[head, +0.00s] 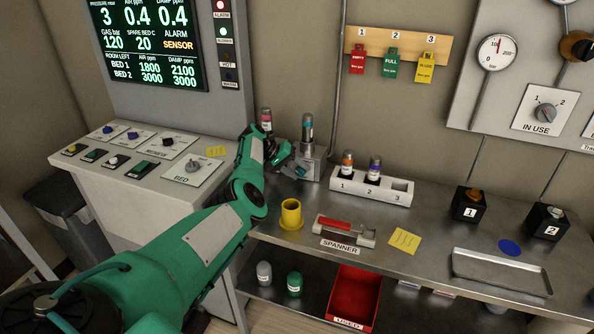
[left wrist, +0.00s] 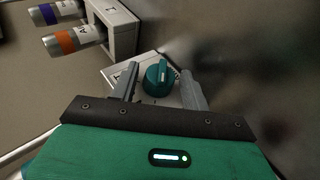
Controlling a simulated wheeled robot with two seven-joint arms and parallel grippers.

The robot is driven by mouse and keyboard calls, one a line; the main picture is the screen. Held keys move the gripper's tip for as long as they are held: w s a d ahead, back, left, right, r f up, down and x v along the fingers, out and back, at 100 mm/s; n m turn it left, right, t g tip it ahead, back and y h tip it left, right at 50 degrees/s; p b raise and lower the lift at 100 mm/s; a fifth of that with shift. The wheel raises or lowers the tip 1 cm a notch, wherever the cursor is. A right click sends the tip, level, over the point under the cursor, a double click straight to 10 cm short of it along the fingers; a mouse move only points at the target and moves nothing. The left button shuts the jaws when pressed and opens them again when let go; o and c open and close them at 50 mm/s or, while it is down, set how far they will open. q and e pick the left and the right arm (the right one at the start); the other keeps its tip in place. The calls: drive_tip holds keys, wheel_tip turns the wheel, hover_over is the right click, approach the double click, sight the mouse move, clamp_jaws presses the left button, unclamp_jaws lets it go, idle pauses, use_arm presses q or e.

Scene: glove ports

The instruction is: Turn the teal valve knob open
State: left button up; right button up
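The teal valve knob (left wrist: 158,77) is round with a raised grip bar and sits on a pale metal block in the left wrist view. My left gripper (left wrist: 160,88) is open, with one finger on each side of the knob. A narrow gap seems to show beside each finger, though I cannot tell whether either touches. In the head view my left gripper (head: 290,162) is at the metal valve block (head: 313,162) at the back of the bench; the knob is not clearly visible there. My right gripper is not in view.
A teal-banded cylinder (head: 307,128) and a pink-banded one (head: 266,119) stand near the gripper. A white numbered rack (head: 398,194) with two vials is to the right. The wall is close behind.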

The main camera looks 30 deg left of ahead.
use_arm(q)
drive_tip(key=shift+o, duration=0.4)
drive_tip(key=shift+a+r, duration=0.15)
drive_tip(key=b+v, duration=0.1)
drive_tip(key=v, duration=1.2)
drive_tip(key=shift+b, duration=0.4)
drive_tip(key=shift+s+a+r, duration=0.1)
drive_tip(key=shift+s, duration=0.05)
